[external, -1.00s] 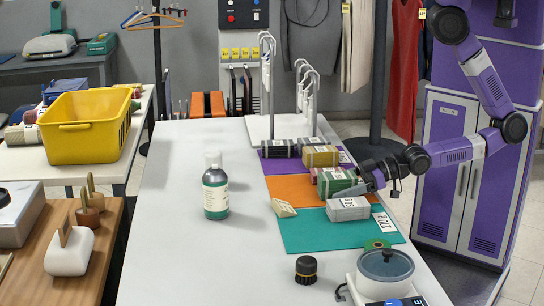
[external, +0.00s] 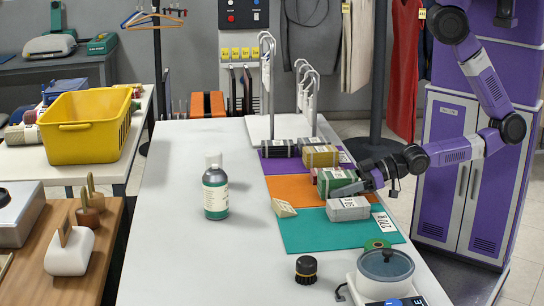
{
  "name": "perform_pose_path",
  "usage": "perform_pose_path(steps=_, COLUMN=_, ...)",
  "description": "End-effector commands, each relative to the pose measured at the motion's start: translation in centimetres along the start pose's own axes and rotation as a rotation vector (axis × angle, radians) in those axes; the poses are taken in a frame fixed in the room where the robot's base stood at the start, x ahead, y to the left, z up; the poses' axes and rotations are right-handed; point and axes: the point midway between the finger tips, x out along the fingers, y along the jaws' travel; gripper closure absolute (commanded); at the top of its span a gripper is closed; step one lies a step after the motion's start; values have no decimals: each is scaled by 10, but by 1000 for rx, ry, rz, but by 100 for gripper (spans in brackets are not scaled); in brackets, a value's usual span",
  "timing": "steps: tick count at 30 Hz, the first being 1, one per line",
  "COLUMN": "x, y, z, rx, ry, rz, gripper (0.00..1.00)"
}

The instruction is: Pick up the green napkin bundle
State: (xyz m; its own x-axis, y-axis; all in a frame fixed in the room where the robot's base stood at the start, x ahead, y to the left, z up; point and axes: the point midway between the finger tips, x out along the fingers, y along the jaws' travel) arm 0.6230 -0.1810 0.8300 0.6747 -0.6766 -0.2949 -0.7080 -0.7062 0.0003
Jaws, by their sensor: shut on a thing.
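The green napkin bundle (external: 326,180) lies over the orange mat (external: 287,188), by its right part. My gripper (external: 347,188) reaches in from the right, low over the mats, and its fingers are shut on the green bundle. The fingers cover part of the bundle's front side. I cannot tell whether the bundle is clear of the mat.
A grey bundle (external: 348,209) lies close in front on the teal mat (external: 310,236). A tan bundle (external: 320,156) and a dark bundle (external: 278,148) lie behind on the purple mat (external: 275,165). A bottle (external: 215,192) stands left. The table's left side is mostly clear.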

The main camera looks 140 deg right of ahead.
Motion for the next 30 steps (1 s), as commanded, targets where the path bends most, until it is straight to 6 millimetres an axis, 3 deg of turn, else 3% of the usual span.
perform_pose_path(steps=8, x=-11, y=-1, z=-36, rx=1, ry=5, rz=-2, gripper=90)
perform_pose_path(steps=21, x=-49, y=0, z=-160, rx=1, ry=6, rz=-2, gripper=90)
perform_pose_path(steps=24, x=-55, y=0, z=-176, rx=0, ry=0, rz=-2, gripper=90)
perform_pose_path(steps=30, x=-58, y=0, z=-187, rx=0, ry=0, rz=-1, gripper=90)
